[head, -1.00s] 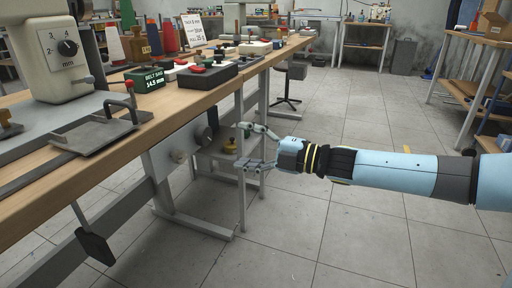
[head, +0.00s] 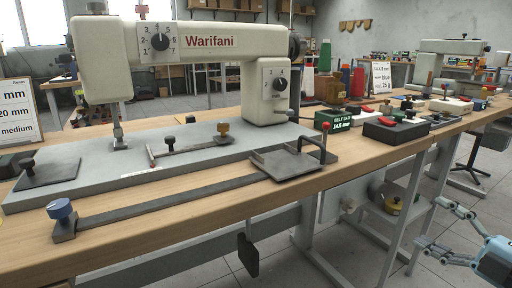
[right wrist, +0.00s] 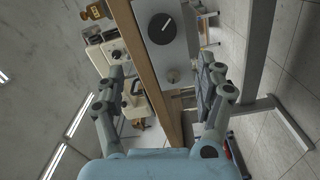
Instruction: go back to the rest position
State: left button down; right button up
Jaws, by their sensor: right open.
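My right gripper (head: 440,228) is at the lower right of the head view, in front of the workbench and below its top. Its fingers are spread apart with nothing between them. In the right wrist view the two fingers (right wrist: 165,105) stand wide apart, with the bench edge and a grey control box (right wrist: 167,35) beyond them. The gripper looks clear of the bench. My left gripper is in neither view.
A wooden workbench (head: 185,226) fills the middle, bearing a cream Warifani sewing machine (head: 205,42). A green belt bag box (head: 333,121) and a black tray (head: 396,131) stand to its right. A pedal-like plate (head: 248,255) hangs below the bench.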

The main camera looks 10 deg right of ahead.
jog(key=s+f+m+g+h+p, duration=0.35)
jog(key=s+f+m, duration=0.25)
jog(key=s+f, duration=0.5)
jog(key=s+f+m+g+h+p, duration=0.35)
jog(key=s+f+m, duration=0.3)
jog(key=f, duration=0.75)
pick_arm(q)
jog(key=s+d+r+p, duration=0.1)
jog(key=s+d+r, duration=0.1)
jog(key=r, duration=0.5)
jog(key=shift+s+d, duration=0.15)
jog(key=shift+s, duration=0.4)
pick_arm(e)
jog(key=s+a+f+m+g, duration=0.2)
jog(key=s+a+f+g, duration=0.1)
jog(key=s, duration=0.6)
jog(key=s+a+f+m+g, duration=0.2)
jog(key=s+f, duration=0.3)
jog(key=s, duration=0.5)
jog(key=s+a+f+m+g, duration=0.3)
jog(key=s+a+f+g, duration=0.1)
jog(key=s, duration=0.6)
jog(key=shift+g+h, duration=0.3)
